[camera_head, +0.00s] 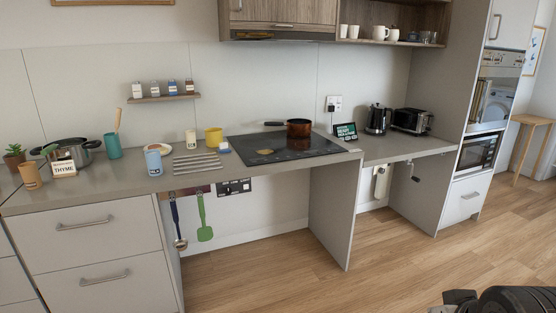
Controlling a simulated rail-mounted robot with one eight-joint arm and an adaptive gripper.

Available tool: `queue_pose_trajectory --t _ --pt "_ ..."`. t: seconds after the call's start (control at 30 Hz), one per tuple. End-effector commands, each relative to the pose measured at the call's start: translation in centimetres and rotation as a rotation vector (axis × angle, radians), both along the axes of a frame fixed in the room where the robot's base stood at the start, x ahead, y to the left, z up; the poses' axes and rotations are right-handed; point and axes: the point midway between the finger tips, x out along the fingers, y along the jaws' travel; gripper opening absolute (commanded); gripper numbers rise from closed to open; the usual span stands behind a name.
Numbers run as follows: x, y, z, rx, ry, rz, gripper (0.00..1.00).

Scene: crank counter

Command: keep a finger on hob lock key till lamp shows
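The black glass hob (245,142) is set in the grey counter, right of the middle. A copper-coloured pan (299,129) with a dark handle stands on its far part. A small tan oval shape (265,152) shows near its front left. Faint marks lie on the glass, but the lock key and its lamp are too small to make out. Dark rounded parts at the bottom right look like my arm. My gripper's fingertips cannot be seen, and nothing of mine is at the hob.
Left of the hob are a metal rack (197,164), yellow mug (214,137) and blue cup (154,162). To its right are a dark display (345,131), kettle (377,119) and toaster (411,121). Utensils (204,222) hang under the front edge. The floor (400,265) before the counter is clear.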

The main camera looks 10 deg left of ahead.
Motion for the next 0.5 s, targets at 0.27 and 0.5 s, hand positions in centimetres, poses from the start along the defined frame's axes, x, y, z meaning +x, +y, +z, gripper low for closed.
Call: queue_pose_trajectory --t 0.27,0.5 --pt "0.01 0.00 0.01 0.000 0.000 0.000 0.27" --pt "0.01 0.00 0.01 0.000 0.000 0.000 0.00"
